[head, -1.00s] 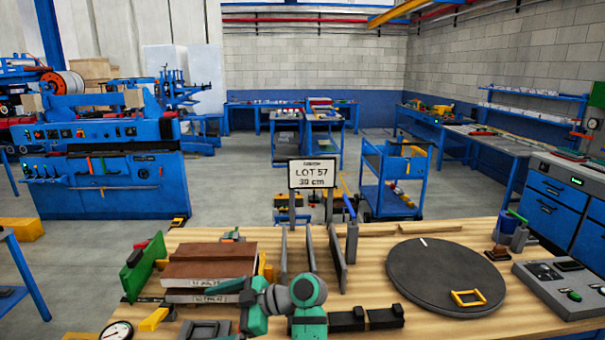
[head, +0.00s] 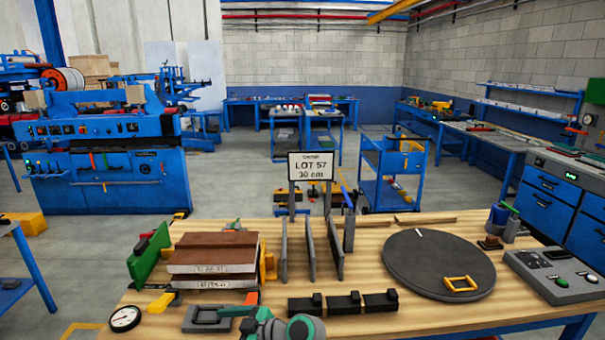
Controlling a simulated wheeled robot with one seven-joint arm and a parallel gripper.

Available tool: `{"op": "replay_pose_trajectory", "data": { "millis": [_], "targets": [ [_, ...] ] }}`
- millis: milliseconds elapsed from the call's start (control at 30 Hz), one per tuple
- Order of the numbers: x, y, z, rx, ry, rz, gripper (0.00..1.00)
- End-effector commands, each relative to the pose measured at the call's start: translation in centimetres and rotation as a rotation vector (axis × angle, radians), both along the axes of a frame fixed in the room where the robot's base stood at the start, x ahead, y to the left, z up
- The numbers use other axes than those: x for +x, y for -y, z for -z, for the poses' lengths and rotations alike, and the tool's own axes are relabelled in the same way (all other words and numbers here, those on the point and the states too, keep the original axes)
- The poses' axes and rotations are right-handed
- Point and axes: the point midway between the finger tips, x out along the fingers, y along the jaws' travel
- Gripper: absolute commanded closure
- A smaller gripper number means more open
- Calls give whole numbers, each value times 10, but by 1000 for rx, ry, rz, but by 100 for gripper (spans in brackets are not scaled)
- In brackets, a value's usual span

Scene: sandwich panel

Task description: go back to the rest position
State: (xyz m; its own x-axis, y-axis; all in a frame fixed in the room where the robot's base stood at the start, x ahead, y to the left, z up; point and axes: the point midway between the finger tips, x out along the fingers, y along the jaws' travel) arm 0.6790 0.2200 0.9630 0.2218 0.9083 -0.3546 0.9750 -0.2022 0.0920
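My arm shows at the bottom edge, left of centre, as teal and grey rounded links. A slim green part (head: 237,311) reaches left from it over the table's front, near a grey frame-like block. I cannot make out two fingertips, so whether my gripper is open or shut is unclear. I see nothing clearly held. The wooden worktable (head: 365,248) lies in front of me. On it, brown-topped panels (head: 213,255) are stacked at left between a green upright plate (head: 150,252) and yellow clamps.
Thin grey upright plates (head: 310,250) stand mid-table behind a row of black blocks (head: 343,303). A dark round turntable (head: 435,255) with a yellow handle is at right, beside a control box (head: 553,275). A round gauge (head: 125,318) lies front left. A LOT 57 sign (head: 311,166) stands behind.

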Motion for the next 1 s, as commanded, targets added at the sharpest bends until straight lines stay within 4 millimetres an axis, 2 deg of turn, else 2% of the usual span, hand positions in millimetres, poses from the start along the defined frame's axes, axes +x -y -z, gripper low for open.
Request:
{"op": "replay_pose_trajectory", "data": {
  "millis": [267, 500, 667, 800, 1000],
  "targets": [
    [-23, 15, 91, 29, -136, 276, 0],
    [-61, 45, 164, 48, -227, 544, 0],
    [-95, 72, 201, 57, -262, 715, 0],
    [-131, 95, 226, 63, -278, 850, 0],
    [-189, 126, 245, 69, -272, 1019, 0]
  ]
}}
